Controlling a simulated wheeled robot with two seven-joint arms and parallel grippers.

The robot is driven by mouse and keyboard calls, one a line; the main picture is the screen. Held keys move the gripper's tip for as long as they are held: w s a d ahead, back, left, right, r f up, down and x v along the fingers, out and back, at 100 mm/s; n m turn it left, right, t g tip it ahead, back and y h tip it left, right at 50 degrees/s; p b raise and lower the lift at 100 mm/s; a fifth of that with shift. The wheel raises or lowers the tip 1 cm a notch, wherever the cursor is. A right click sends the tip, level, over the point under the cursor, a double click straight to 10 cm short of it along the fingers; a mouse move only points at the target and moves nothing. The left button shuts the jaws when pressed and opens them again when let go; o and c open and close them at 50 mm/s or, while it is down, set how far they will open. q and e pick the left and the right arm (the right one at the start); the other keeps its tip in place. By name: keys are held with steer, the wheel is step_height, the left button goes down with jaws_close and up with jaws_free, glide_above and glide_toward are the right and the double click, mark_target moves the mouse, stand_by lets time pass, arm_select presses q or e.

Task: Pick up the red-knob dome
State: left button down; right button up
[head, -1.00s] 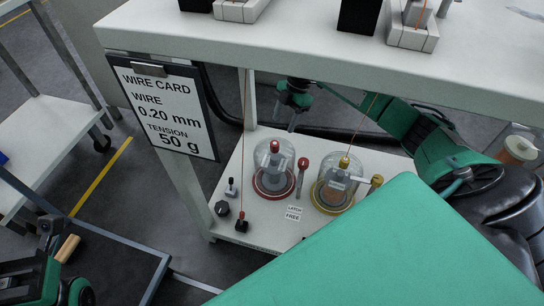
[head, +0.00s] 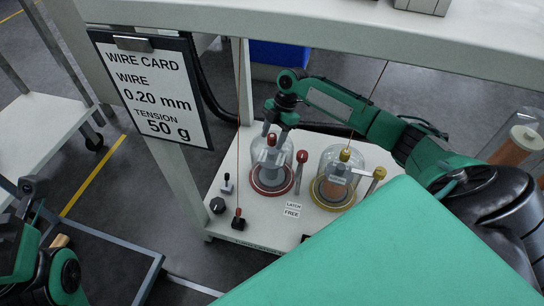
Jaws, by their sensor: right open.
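The red-knob dome (head: 262,171) is a clear bell jar with a red base ring, standing upright on the white lower shelf (head: 245,205). Its red knob (head: 272,139) is on top. My right gripper (head: 279,128) points down just above the dome, its open fingertips at about the height of the knob. I cannot tell whether a finger touches it. Part of my left arm shows at the lower left; whether its gripper is open or shut is unclear.
A yellow-knob dome (head: 331,160) stands right of the red one, with a thin wire rising from its knob. A red lever (head: 301,158) and a yellow lever (head: 378,174) stand beside the domes. The upper shelf edge (head: 330,48) overhangs. A wire card (head: 150,92) hangs at left.

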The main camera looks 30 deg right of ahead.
jaws_close()
steer(key=shift+r, duration=0.1)
stand_by(0.3)
